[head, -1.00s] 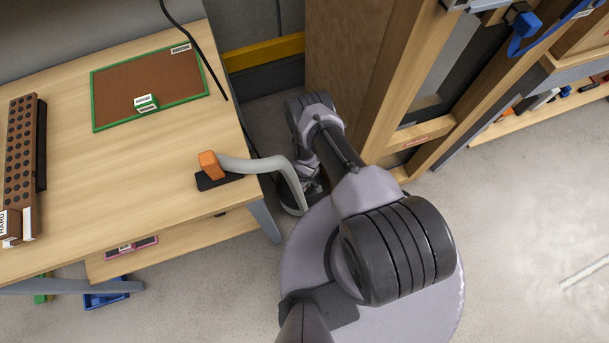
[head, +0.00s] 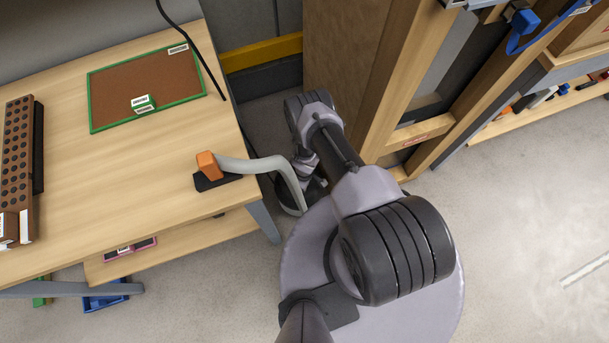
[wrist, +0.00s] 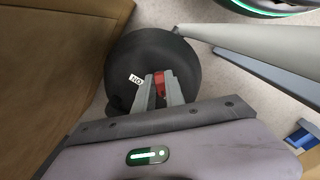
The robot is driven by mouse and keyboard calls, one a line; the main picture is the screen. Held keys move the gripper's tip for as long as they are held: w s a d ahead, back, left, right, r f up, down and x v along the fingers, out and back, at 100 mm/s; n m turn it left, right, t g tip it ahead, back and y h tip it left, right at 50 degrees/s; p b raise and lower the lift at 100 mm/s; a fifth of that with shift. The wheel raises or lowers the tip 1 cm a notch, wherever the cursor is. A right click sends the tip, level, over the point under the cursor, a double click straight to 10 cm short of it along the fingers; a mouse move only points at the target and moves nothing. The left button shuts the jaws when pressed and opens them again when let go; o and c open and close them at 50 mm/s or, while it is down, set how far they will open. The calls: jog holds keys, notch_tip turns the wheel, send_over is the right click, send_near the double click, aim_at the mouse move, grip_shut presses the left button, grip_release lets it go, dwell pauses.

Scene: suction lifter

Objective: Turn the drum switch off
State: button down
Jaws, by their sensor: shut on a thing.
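The dark drum (wrist: 135,60) stands on the floor in the wrist view, with a small white label (wrist: 136,80) on its top that seems to read ON, upside down. A red switch (wrist: 160,84) sits on the drum's top. My gripper (wrist: 160,80) is shut on the red switch, one grey finger on each side. In the head view the drum (head: 316,194) shows only in part, low beside the table, behind my arm. My fingers and the switch are hidden there.
A wooden table (head: 120,190) stands at left. A grey curved pipe (head: 262,162) runs from an orange block (head: 207,164) on it down toward the drum. A wooden frame (head: 385,90) stands close on the right. Open floor (head: 520,220) lies at right.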

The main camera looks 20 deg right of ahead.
jog(key=c, duration=1.4)
grip_release()
notch_tip(320, 180, up, 17)
jog(key=p, duration=1.7)
jog(key=shift+r, duration=0.2)
